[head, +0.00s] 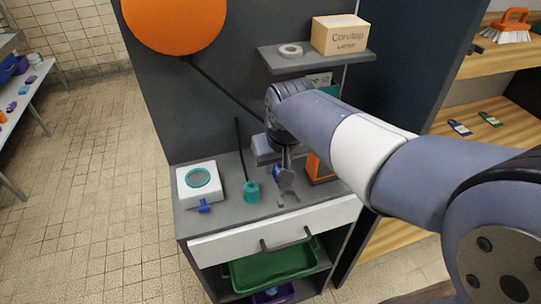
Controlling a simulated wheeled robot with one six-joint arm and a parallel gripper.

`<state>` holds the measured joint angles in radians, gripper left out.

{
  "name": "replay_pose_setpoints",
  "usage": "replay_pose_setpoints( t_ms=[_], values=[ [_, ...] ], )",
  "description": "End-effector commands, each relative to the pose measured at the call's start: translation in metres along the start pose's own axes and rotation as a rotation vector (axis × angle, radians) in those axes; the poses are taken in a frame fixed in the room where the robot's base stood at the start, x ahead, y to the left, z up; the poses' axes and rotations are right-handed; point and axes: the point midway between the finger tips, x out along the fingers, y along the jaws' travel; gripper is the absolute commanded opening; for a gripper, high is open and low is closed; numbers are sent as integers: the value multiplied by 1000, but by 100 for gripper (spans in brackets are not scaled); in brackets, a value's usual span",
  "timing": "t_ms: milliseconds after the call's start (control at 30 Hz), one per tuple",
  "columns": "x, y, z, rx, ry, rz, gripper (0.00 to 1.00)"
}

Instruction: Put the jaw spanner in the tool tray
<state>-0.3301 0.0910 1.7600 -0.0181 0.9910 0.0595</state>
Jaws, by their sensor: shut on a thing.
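My gripper (284,163) is over the grey counter, its fingers partly hidden by my wrist. It is shut on the jaw spanner (286,182), which shows a blue part and a grey end hanging down toward the counter top. I cannot tell whether the lower end touches the counter. A green tray (272,268) sits on the open shelf under the drawer; it may be the tool tray, but no label shows.
On the counter (232,217) stand a white box with a round teal-rimmed top (200,182), a teal weight-like piece (251,191) and an orange object (319,169). A white drawer front (275,231) is below. A shelf above holds a cardboard box (340,35) and a tape roll (290,50).

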Motion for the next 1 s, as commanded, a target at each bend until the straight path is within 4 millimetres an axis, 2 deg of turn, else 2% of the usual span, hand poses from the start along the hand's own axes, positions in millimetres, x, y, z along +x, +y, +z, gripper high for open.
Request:
replay_pose_setpoints(
  t_ms=[200,500,700,1000],
  values=[
    [-15,0,51,0,6,0,0],
    [-33,0,105,-2,5,0,0],
    [-39,0,125,0,3,0,0],
    [-41,0,133,0,1,0,0]
  ],
)
